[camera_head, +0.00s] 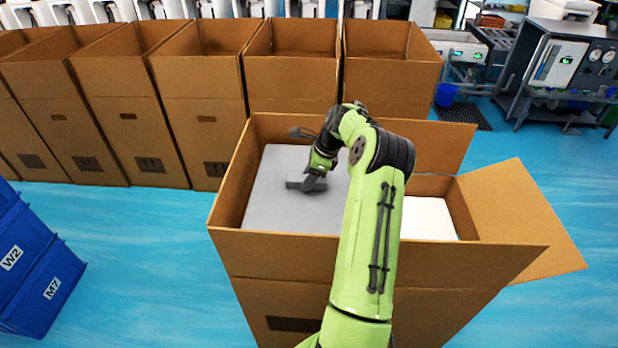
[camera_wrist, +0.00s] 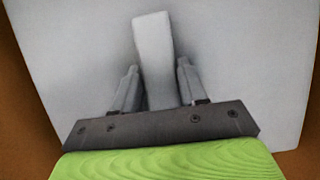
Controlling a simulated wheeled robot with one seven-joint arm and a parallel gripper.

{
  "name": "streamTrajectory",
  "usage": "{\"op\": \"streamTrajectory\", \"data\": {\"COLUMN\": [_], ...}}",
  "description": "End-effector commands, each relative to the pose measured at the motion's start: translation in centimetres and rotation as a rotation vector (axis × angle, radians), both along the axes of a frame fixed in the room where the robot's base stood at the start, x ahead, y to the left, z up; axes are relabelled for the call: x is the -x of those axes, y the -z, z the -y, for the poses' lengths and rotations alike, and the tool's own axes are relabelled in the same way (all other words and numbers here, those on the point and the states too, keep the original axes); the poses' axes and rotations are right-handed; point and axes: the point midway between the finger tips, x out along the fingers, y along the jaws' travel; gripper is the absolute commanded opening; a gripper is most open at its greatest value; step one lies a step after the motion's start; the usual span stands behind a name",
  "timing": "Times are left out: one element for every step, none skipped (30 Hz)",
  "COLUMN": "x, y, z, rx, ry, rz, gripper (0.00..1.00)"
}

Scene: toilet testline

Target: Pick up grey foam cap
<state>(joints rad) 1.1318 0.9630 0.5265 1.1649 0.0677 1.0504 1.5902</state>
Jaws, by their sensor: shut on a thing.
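The grey foam cap (camera_head: 274,200) is a broad light grey block lying inside an open cardboard box, with a raised darker grey bar (camera_head: 298,184) on its top. My gripper (camera_head: 312,184) reaches down into the box and is shut on this bar. In the wrist view the bar (camera_wrist: 153,48) stands between the two fingers of my gripper (camera_wrist: 156,88), and the flat cap (camera_wrist: 240,60) spreads out around it. My arm hides the right part of the cap in the head view.
The open cardboard box (camera_head: 300,247) has a flap (camera_head: 520,222) folded out at right. A white surface (camera_head: 428,218) shows inside it at right. Several open boxes (camera_head: 205,95) stand in a row behind. Blue crates (camera_head: 35,265) are at lower left. Blue floor (camera_head: 140,250) is clear between.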

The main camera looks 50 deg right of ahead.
Motion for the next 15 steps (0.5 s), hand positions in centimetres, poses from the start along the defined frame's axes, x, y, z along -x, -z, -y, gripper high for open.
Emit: {"op": "streamTrajectory", "data": {"x": [0.0,0.0,0.0,0.0,0.0,0.0,0.0,0.0,0.0,0.0,0.0,0.0,0.0,0.0,0.0], "y": [-1.6,-2.0,-2.6,-3.0,-3.4,-4.0,-4.4,-4.8,-5.3,-5.8,-6.2,-6.7,-7.1,-7.5,-8.1], "z": [0.0,0.0,0.0,0.0,0.0,0.0,0.0,0.1,0.0,0.1,0.1,0.0,0.0,0.1,0.0], "rx": [0.002,0.001,0.001,0.001,0.001,0.001,0.001,0.001,0.001,0.001,0.001,0.001,0.001,0.001,0.001], "ry": [0.000,0.001,0.001,0.001,0.001,0.001,0.001,0.001,0.001,0.001,0.001,0.001,0.001,0.001,0.001], "rz": [0.001,0.001,0.001,0.001,0.001,0.001,0.001,0.001,0.001,0.001,0.001,0.001,0.001,0.001,0.001], "gripper": [0.00,0.00,0.00,0.00,0.00,0.00,0.00,0.00,0.00,0.00,0.00,0.00,0.00,0.00,0.00]}}
